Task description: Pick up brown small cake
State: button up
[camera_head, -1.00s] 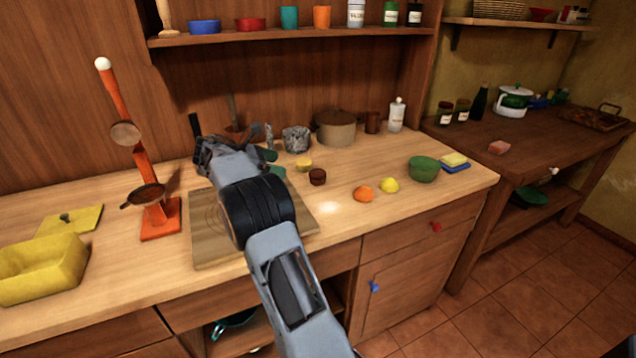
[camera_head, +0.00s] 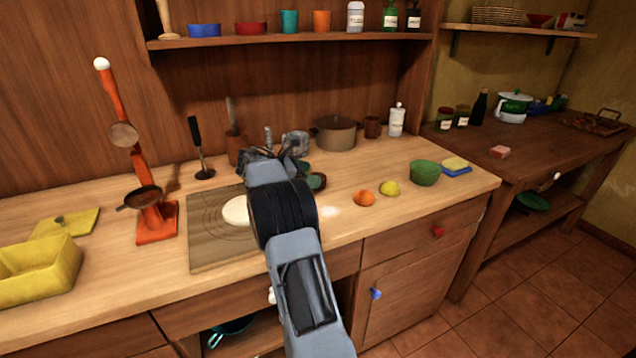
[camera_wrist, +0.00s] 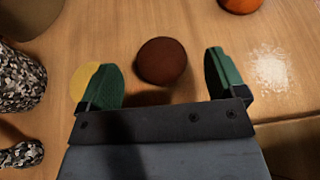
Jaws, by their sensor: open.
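The brown small cake (camera_wrist: 162,61) is a dark round piece on the wooden counter in the wrist view. It lies just ahead of my gripper (camera_wrist: 164,78), between the lines of its two green fingers, and nothing touches it. The fingers are apart and empty.
A yellow small cake (camera_wrist: 84,82) is partly behind the left finger. A speckled grey object (camera_wrist: 20,80) stands at the left. An orange (camera_head: 364,198), a lemon (camera_head: 390,188) and a green bowl (camera_head: 424,172) stand to the right. A pot (camera_head: 335,135) is behind.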

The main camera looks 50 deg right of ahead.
jog(key=x, duration=0.2)
jog(key=shift+s+d+f, duration=0.1)
jog(key=shift+d+f, duration=0.15)
jog(key=c, duration=1)
jog(key=shift+r, duration=0.15)
